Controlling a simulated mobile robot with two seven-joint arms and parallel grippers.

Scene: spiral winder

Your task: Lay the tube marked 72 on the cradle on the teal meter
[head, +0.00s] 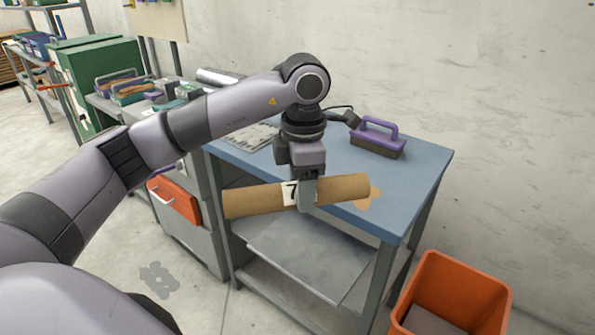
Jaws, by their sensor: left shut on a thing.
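My left gripper (307,203) is shut around the middle of a brown cardboard tube (250,200). The tube lies roughly level and is held in front of the blue-topped table's front edge. Its white label shows a 7; the gripper finger hides the rest of the marking. A small teal item (188,91) shows on the grey bench behind my left arm. It is partly hidden, and I cannot tell whether it is the teal meter or make out a cradle on it. My right gripper is not in view.
An orange bin (460,277) stands on the floor at the lower right. An orange drawer front (174,200) and a green cabinet (100,78) are at the left.

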